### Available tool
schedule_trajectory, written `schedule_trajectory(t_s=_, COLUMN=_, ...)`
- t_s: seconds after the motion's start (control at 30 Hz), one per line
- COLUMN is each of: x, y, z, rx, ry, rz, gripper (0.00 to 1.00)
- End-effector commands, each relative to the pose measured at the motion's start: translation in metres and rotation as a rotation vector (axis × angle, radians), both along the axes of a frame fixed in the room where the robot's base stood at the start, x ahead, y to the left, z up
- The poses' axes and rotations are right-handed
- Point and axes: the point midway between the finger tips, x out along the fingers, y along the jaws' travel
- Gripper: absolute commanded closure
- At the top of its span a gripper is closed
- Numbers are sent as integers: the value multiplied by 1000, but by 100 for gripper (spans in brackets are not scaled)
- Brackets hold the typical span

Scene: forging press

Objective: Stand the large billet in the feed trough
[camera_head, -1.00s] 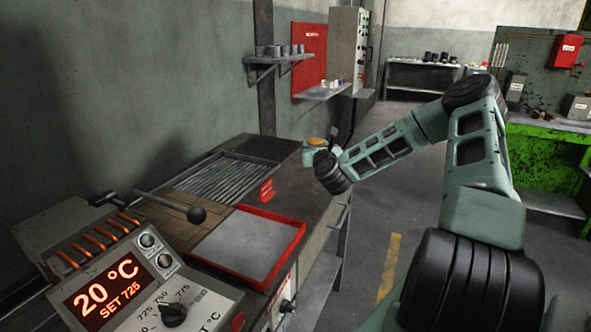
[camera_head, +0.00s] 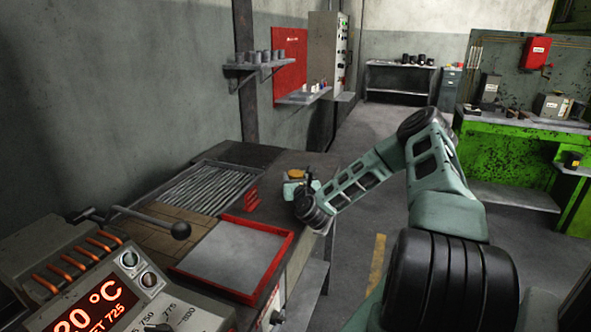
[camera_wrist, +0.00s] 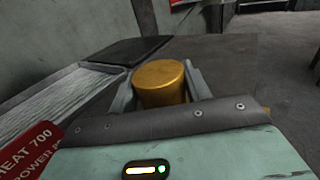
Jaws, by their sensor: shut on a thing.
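A brass-coloured cylindrical billet (camera_wrist: 160,84) stands upright between the two grey fingers of my gripper (camera_wrist: 162,92) in the wrist view. My gripper is shut on it. In the head view the billet's top (camera_head: 296,174) shows small beyond my wrist, by the right side of the bench (camera_head: 270,185). Its lower end is hidden, so I cannot tell whether it touches the bench. A ribbed metal tray (camera_head: 205,188) lies on the bench to the left of my gripper. It also shows in the wrist view (camera_wrist: 50,95). I cannot tell whether it is the feed trough.
A red-rimmed plate (camera_head: 235,253) is at the near end of the bench. A red sign (camera_head: 252,199) stands between it and the billet. A heater control box (camera_head: 120,285) with a lever is at the lower left. The floor (camera_head: 350,225) right of the bench is clear.

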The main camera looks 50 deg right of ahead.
Motion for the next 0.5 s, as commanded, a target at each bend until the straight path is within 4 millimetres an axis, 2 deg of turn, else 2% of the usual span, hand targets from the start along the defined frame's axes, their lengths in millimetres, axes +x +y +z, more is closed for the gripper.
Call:
schedule_trajectory(t_s=0.43, x=1, y=0, z=-6, rx=-4, ry=-7, rz=-1, gripper=100)
schedule_trajectory(t_s=0.47, x=0, y=0, z=-8, rx=-1, ry=-1, rz=0, gripper=46)
schedule_trajectory(t_s=0.5, x=0, y=0, z=-8, rx=-1, ry=-1, rz=0, gripper=35)
